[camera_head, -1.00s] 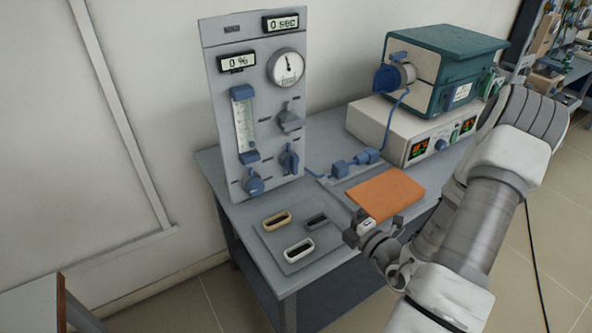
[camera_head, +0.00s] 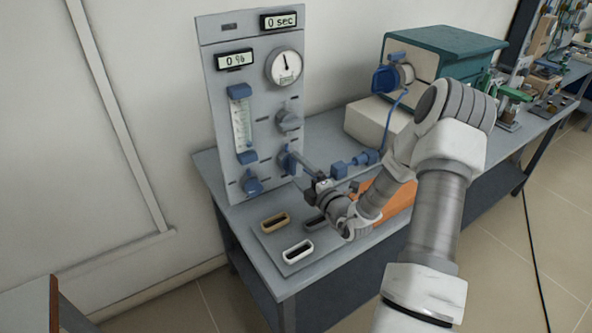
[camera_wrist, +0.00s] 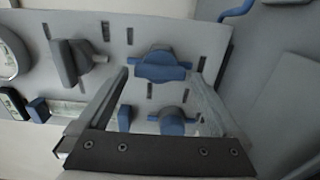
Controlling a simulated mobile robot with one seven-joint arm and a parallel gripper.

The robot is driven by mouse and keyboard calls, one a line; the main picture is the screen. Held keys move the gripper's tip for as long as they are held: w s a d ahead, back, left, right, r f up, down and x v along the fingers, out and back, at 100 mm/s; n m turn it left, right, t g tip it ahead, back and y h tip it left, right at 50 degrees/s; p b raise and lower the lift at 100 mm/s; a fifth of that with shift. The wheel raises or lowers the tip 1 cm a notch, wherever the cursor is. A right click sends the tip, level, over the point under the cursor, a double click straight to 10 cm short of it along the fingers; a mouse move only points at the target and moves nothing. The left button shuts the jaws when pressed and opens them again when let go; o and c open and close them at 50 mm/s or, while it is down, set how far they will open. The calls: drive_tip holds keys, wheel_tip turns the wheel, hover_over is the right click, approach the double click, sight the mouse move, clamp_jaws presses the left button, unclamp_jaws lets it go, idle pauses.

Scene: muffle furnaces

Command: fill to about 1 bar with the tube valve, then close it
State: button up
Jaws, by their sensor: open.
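The grey panel (camera_head: 222,110) stands upright on the bench. The blue valve knob (camera_head: 285,160) is at its lower right, near the blue tube, and also shows in the wrist view (camera_wrist: 163,67). My gripper (camera_head: 302,163) is open in front of this knob, one finger on each side of it in the wrist view (camera_wrist: 163,78). I cannot tell whether the fingers touch it. The round gauge (camera_head: 285,67) has its needle pointing nearly straight up; its figures are too small to read. The displays show 0 % (camera_head: 235,60) and 0 sec (camera_head: 279,21).
A grey knob (camera_head: 289,120) sits above the valve and another blue knob (camera_head: 252,187) to its lower left. A flow tube (camera_head: 241,124) is at left. Small dishes (camera_head: 298,251) and an orange pad (camera_head: 400,199) lie on the bench. A teal furnace (camera_head: 455,45) stands behind.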

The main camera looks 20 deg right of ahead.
drive_tip(key=shift+w+a, duration=0.15)
drive_tip(key=shift+w, duration=0.7)
drive_tip(key=shift+c, duration=0.3)
drive_tip(key=c, duration=1.1)
